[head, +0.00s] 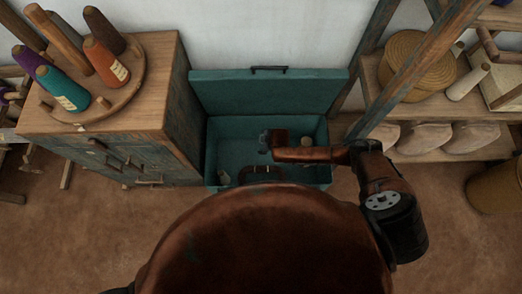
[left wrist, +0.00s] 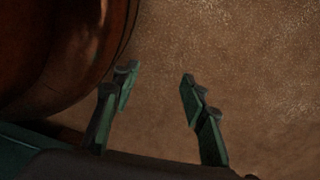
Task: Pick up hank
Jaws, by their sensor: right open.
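I cannot make out a hank for certain in either view. My right arm reaches in from the right over the chest. My right gripper (head: 265,141) is over the chest's interior, small and dark, open, with nothing visible in it. My left gripper (left wrist: 158,72) shows in the left wrist view, its two green fingers apart and empty above the brown floor. It is not visible in the head view.
The chest lid (head: 270,92) stands raised against the wall. A wooden cabinet (head: 110,125) at left bears several yarn cones on a round board (head: 128,95). A shelf at right holds a woven basket (head: 417,65) and pale sacks (head: 470,140). A slanted post (head: 415,65) rises between.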

